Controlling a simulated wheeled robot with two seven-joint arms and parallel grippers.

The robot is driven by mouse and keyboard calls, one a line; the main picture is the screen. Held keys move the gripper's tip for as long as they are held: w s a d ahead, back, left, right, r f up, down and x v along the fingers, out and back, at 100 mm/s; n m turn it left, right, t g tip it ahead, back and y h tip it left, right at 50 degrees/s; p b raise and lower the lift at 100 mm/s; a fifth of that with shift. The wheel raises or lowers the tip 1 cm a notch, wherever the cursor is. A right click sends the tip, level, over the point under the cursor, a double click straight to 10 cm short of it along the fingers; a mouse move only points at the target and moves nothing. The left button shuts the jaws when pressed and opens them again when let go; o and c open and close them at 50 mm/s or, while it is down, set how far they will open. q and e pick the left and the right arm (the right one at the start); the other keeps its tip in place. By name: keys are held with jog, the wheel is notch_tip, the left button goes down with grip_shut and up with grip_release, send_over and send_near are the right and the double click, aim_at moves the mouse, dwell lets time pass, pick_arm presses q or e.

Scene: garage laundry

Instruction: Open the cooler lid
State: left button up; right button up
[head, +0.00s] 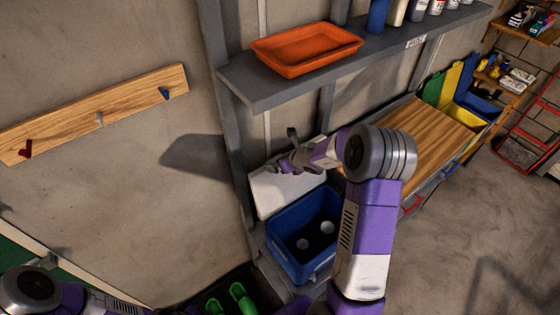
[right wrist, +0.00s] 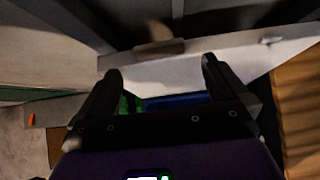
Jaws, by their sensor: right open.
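The blue cooler (head: 285,262) stands low by the wall, with two round white items inside. Its white lid (head: 270,193) is raised and tilted back toward the wall, so the cooler's mouth is uncovered. My right gripper (head: 289,160) is at the lid's upper edge, reaching over the cooler. In the right wrist view my open right gripper (right wrist: 162,72) has the white lid (right wrist: 190,68) beyond its two fingers, and a strip of the blue cooler (right wrist: 178,102) shows between them. I cannot tell whether the fingers touch the lid. Only part of my left arm shows, at the lower left.
A grey shelf (head: 300,88) with an orange tray (head: 306,50) hangs above the cooler. A wooden-topped bench (head: 425,140) stands to the right. A dark container with green items (head: 242,298) is in front left of the cooler. A peg rail (head: 95,112) is on the left wall.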

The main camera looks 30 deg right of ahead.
jog(key=v, duration=0.4)
jog(key=shift+s+r+p, duration=0.25)
jog(key=shift+r+p, duration=0.05)
jog(key=shift+p, duration=0.05)
jog(key=s+a+f+n+g+b, duration=0.25)
jog(key=s+a+f+n, duration=0.2)
jog(key=f, duration=0.35)
jog(key=s+a+f+n+g+y+b, duration=0.1)
jog(key=s+a+f+n+g+b, duration=0.15)
jog(key=f+n, duration=0.35)
jog(key=s+a+f+n+g+b, duration=0.1)
jog(key=s+a+f+n+b, duration=0.3)
jog(key=f, duration=0.5)
jog(key=s+a+f+n+g+y+b, duration=0.2)
jog(key=s+a+f+n+b, duration=0.4)
jog(key=s+a+f+n, duration=0.7)
notch_tip(320, 180, down, 2)
jog(key=a+n, duration=0.2)
jog(key=n, duration=0.3)
jog(key=shift+f+b, duration=0.2)
jog(key=shift+b, duration=0.15)
jog(key=shift+w, duration=0.1)
